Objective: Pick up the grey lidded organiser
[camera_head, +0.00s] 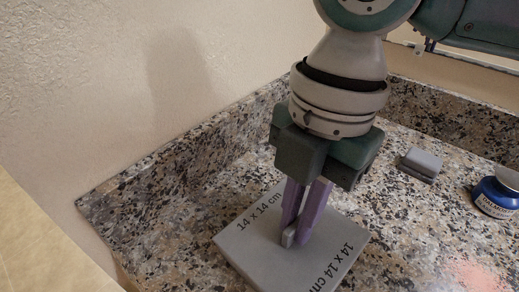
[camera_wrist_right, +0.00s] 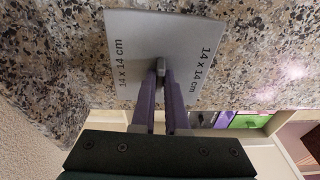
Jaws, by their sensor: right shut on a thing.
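The grey lidded organiser (camera_head: 262,248) shows as a flat square grey top marked "14 x 14 cm" on two sides, at the lower middle of the head view. In the right wrist view its top (camera_wrist_right: 135,33) is in the upper middle. My right gripper (camera_head: 296,238) points down over the organiser, its purple fingers shut on the small grey knob (camera_wrist_right: 161,66) at the middle of the lid. I cannot tell whether the organiser rests on the counter or is just above it. Its lower part is cut off or hidden. My left gripper is not in view.
The speckled granite counter (camera_head: 395,235) has a raised back edge along the wall.

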